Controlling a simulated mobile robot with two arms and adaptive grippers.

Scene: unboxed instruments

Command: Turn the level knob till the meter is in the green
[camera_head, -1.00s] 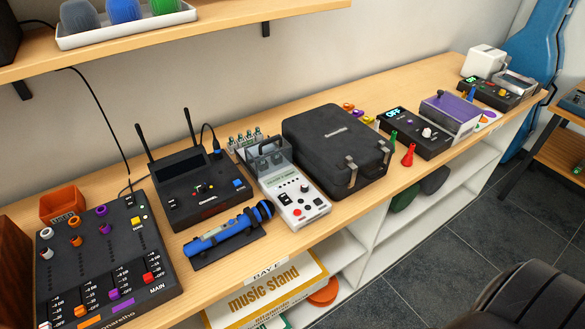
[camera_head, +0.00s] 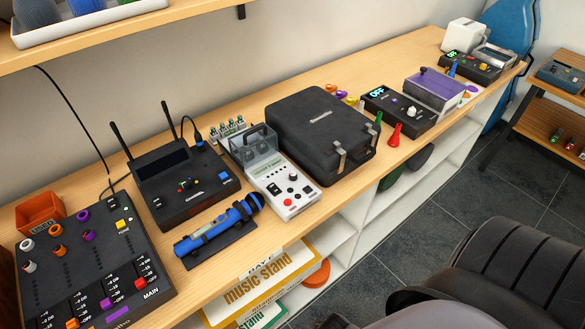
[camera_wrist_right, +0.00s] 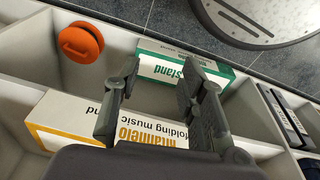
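No part is readable as a level knob or a green meter zone in the head view. A black mixer (camera_head: 75,265) with several coloured knobs and sliders lies at the left end of the bench. A black receiver with two antennas (camera_head: 185,205) stands beside it. A white and grey tester (camera_head: 297,202) with a clear cover, a black knob (camera_head: 290,176) and a red button is right of the receiver. My right gripper (camera_wrist_right: 158,92) is open and empty in the right wrist view, over shelf compartments. My left gripper is out of view.
A blue microphone (camera_head: 222,227) lies in front of the receiver. A black case (camera_head: 325,128) stands right of the tester. Two pedals and small cones sit farther right. Shelves below hold music stand boxes (camera_wrist_right: 180,72) and an orange disc (camera_wrist_right: 80,43).

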